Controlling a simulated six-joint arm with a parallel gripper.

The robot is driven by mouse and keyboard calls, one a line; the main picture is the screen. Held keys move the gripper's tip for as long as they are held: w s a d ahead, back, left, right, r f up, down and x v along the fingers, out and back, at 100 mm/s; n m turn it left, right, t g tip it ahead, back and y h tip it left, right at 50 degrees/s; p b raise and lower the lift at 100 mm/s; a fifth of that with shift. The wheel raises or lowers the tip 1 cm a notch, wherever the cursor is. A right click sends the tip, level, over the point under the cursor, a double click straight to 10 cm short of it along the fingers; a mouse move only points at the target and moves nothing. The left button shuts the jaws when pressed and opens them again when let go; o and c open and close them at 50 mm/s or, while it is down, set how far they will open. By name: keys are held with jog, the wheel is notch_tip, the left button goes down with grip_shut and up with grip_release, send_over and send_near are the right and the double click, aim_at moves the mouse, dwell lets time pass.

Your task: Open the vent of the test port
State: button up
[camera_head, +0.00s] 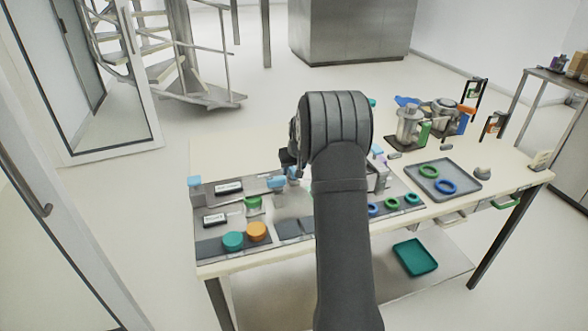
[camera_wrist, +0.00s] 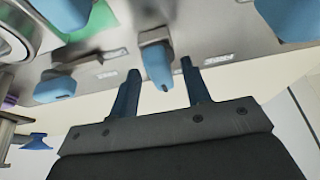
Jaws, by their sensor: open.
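In the wrist view, my gripper (camera_wrist: 161,66) is open, with one dark blue finger on each side of a blue valve handle (camera_wrist: 157,70) on a grey mount. The handle's tip lies between the fingertips, closer to the left one; no clear contact shows. Small labels beside the handles are too blurred to read, so I cannot tell which handle is the test port's vent. In the head view, my gripper (camera_head: 288,160) is mostly hidden by my arm, over the panel near the blue handles (camera_head: 276,182).
Other blue handles (camera_wrist: 54,87) and (camera_wrist: 290,18) flank this one. A green part (camera_wrist: 92,20) and round metal fitting (camera_wrist: 12,38) are at upper left. In the head view, teal and orange caps (camera_head: 257,231), a grey tray (camera_head: 462,171) with rings and metal vessels (camera_head: 411,127) stand on the table.

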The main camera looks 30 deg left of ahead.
grip_shut()
jog(key=shift+m, duration=0.3)
jog(key=m, duration=0.2)
jog(key=m+t+h, duration=0.1)
jog(key=m, duration=0.1)
jog(key=shift+s+a+h, duration=0.1)
jog(key=shift+a+h, duration=0.05)
jog(key=shift+h, duration=0.15)
jog(key=m+h, duration=0.1)
jog(key=m, duration=0.3)
jog(key=shift+a+m+h, duration=0.15)
jog(key=shift+m+h, duration=0.25)
jog(key=m+h, duration=0.1)
jog(key=m, duration=0.3)
jog(key=shift+a+h, duration=0.1)
jog(key=shift+h, duration=0.3)
jog(key=shift+m+g+h, duration=0.4)
jog(key=shift+m+h, duration=0.2)
jog(key=shift+m, duration=1.6)
